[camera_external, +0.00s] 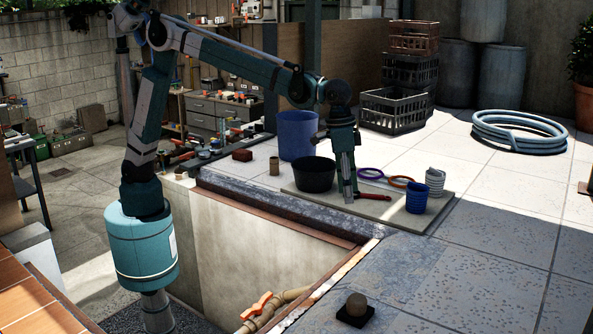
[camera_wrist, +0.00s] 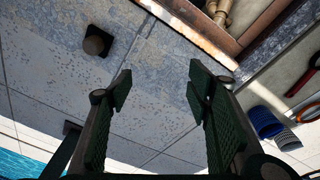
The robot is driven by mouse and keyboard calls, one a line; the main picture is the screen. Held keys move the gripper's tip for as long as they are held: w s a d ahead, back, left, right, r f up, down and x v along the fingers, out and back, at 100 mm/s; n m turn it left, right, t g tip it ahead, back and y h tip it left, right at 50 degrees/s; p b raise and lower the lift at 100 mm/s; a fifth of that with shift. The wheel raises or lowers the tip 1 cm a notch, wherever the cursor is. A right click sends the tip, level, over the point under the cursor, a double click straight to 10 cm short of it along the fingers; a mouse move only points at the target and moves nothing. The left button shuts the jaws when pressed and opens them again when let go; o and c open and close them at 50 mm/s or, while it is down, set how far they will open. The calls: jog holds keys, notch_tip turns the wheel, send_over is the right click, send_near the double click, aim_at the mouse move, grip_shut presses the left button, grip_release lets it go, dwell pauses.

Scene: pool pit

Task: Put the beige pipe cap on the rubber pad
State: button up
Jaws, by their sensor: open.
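A rounded brownish-beige cap (camera_external: 357,302) sits on a small dark square pad (camera_external: 343,318), which looks like the rubber pad, on the paving at the front.
The board (camera_external: 382,211) bears a black bowl (camera_external: 314,174), a blue cup (camera_external: 416,198), purple and orange rings and a red-handled tool. A small tan cylinder (camera_external: 274,166) stands left of it. An open pit (camera_external: 270,240) lies in front.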

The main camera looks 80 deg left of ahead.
jog(key=s+a+r+t, duration=0.15)
jog(key=s+a, duration=0.25)
jog(key=a, duration=0.6)
jog(key=s+a+r+n, duration=0.1)
jog(key=s+a+r, duration=0.25)
jog(key=a, duration=0.65)
jog(key=s+a+r+t, duration=0.1)
jog(key=s+a, duration=0.4)
jog(key=a, duration=0.6)
jog(key=s+a+f+t, duration=0.1)
jog(key=s+a+f, duration=0.2)
jog(key=s+a, duration=0.3)
jog(key=s+a+f+n+t, duration=0.1)
jog(key=s+a+f, duration=0.2)
jog(key=s+a, duration=0.4)
jog(key=s+a+f+t+y, duration=0.1)
jog(key=s+a+f, duration=0.2)
jog(key=s+a, duration=0.3)
jog(key=shift+s+a+f+n, duration=0.3)
jog(key=shift+s+f+n, duration=0.1)
jog(key=shift+s, duration=0.55)
